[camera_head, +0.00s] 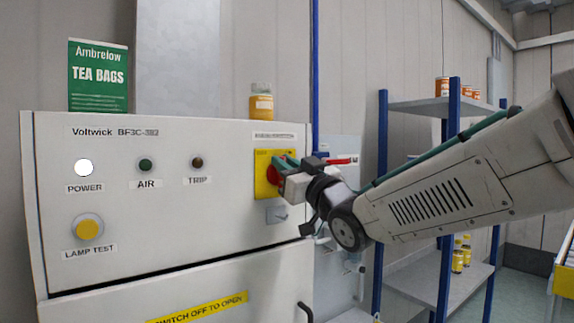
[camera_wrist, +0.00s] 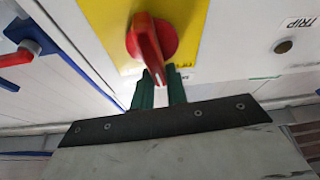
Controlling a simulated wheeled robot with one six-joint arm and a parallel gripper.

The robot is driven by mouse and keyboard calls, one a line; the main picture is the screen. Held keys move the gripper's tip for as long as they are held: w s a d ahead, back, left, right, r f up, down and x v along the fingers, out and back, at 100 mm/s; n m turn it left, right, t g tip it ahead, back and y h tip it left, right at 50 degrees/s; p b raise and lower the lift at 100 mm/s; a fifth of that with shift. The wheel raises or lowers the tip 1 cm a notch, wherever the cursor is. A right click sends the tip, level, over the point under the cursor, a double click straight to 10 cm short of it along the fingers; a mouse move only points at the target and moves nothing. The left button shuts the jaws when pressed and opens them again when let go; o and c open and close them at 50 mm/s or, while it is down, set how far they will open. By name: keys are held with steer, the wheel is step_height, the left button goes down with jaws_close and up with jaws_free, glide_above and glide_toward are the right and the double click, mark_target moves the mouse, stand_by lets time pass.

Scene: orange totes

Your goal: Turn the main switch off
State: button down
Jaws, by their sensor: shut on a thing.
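The main switch is a red rotary knob (camera_head: 272,177) on a yellow plate (camera_head: 262,159) at the right of the grey control panel. In the wrist view the red knob (camera_wrist: 152,38) has a raised handle pointing toward my gripper (camera_wrist: 160,80). My gripper's two green fingers are shut on the end of that handle, one on each side. In the head view my gripper (camera_head: 285,165) reaches the switch from the right and partly hides it. The label above the plate is too small to read.
The white POWER lamp (camera_head: 84,168) is bright; the AIR lamp (camera_head: 145,165) and TRIP lamp (camera_head: 197,163) look dark. A yellow LAMP TEST button (camera_head: 88,229) sits below. A red-handled lever (camera_head: 341,161) is just right of the cabinet. Shelves (camera_head: 420,107) stand behind my arm.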

steer(key=n+g, duration=0.1)
steer(key=n, duration=0.1)
steer(key=n+g+y, duration=0.1)
steer(key=n, duration=0.2)
steer(key=n+g+y, duration=0.1)
steer(key=n, duration=0.1)
steer(key=shift+s+a+f+n, duration=0.2)
steer(key=shift+s+a+n, duration=0.1)
steer(key=shift+a, duration=0.1)
steer(key=n, duration=0.1)
steer(key=n+g, duration=0.1)
steer(key=n, duration=0.1)
steer(key=n+g+y, duration=0.1)
steer(key=shift+s+a+f+n, duration=0.1)
steer(key=shift+a+f+n, duration=0.1)
steer(key=shift+f+n, duration=0.1)
steer(key=n, duration=0.1)
steer(key=n+g, duration=0.1)
steer(key=n, duration=0.1)
steer(key=n+g, duration=0.1)
steer(key=n, duration=0.1)
steer(key=shift+s+a+f, duration=0.15)
steer(key=shift+a+f, duration=0.05)
steer(key=shift+f, duration=0.15)
steer(key=shift+f+n+g+h, duration=0.2)
steer(key=shift+n+h, duration=0.15)
steer(key=shift+n, duration=0.4)
steer(key=shift+f+n+g+h, duration=0.2)
steer(key=shift+n+h, duration=0.15)
steer(key=shift+n, duration=0.4)
